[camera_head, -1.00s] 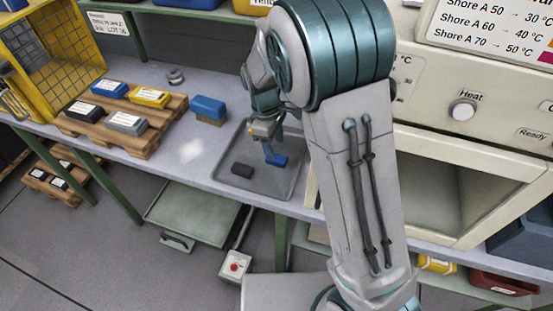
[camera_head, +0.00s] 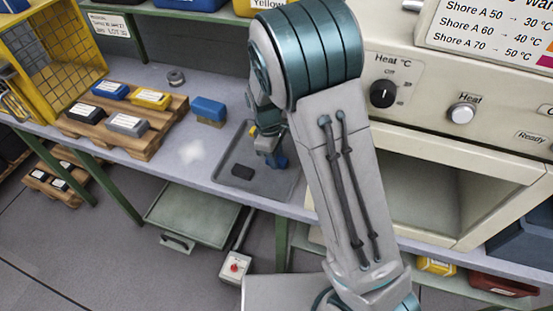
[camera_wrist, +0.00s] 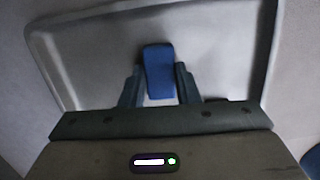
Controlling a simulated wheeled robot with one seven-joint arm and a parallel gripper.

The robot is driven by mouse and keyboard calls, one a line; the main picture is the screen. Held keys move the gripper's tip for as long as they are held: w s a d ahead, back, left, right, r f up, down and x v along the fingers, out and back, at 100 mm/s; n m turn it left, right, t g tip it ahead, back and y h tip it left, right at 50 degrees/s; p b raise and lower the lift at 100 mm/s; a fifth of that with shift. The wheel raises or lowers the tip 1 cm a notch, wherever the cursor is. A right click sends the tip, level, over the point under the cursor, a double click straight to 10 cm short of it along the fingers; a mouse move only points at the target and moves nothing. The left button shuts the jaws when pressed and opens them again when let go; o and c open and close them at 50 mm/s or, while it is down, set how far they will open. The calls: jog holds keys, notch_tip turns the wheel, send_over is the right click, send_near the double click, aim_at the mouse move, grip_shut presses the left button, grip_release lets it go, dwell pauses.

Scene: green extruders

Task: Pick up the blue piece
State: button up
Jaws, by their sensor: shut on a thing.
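The blue piece (camera_wrist: 159,68) is a small block between the two fingers of my gripper (camera_wrist: 159,90) in the wrist view. The fingers are shut on its sides. In the head view the blue piece (camera_head: 280,160) shows below my gripper (camera_head: 270,150), over the grey tray (camera_head: 222,170); part of it is hidden by my gripper. I cannot tell whether it touches the tray. The tray (camera_wrist: 100,25) also shows behind the piece in the wrist view.
A wooden pallet (camera_head: 150,140) with several labelled blocks stands to the left. A blue block on a brown base (camera_head: 208,108) stands between pallet and tray. An oven-like machine (camera_head: 440,120) stands at the right.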

notch_tip(320, 180, up, 10)
dwell(0.5)
dwell(0.3)
dwell(0.5)
